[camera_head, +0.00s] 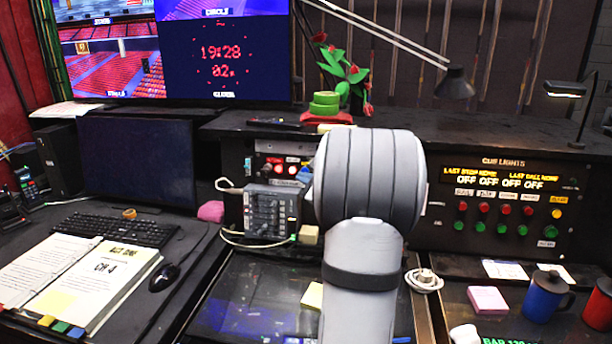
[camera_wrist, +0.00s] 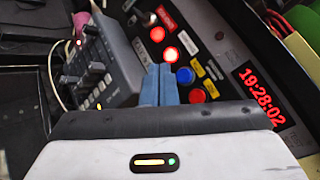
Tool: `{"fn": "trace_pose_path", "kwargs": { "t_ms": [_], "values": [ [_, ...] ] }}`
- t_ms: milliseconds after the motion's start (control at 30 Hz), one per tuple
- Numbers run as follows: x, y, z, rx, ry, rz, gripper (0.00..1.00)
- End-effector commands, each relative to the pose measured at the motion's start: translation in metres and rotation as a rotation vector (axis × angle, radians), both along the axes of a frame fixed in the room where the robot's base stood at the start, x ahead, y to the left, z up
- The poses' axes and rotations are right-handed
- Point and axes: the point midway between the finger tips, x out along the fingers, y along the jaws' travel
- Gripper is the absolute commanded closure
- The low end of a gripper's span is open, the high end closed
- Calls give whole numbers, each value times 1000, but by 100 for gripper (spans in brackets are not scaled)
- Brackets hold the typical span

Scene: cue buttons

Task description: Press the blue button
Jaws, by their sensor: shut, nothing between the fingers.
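The blue button (camera_wrist: 185,75) sits on a dark cue panel in the wrist view, in a row with lit red buttons.
A grey control box (camera_head: 270,212) with sliders and a cable stands left of the button panel. A red digital clock (camera_wrist: 262,97) is right of the buttons. A cue lights panel (camera_head: 500,205) stands at the right. A plant (camera_head: 345,75) stands on the shelf behind my arm.

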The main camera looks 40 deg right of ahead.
Motion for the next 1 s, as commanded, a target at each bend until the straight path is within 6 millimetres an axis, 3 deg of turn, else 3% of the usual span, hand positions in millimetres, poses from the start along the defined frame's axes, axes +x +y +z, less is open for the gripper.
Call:
{"fn": "trace_pose_path", "kwargs": {
  "t_ms": [300,1000],
  "values": [
    [-16,19,3,-1,1,1,100],
    [-16,19,4,0,0,0,100]
  ]
}}
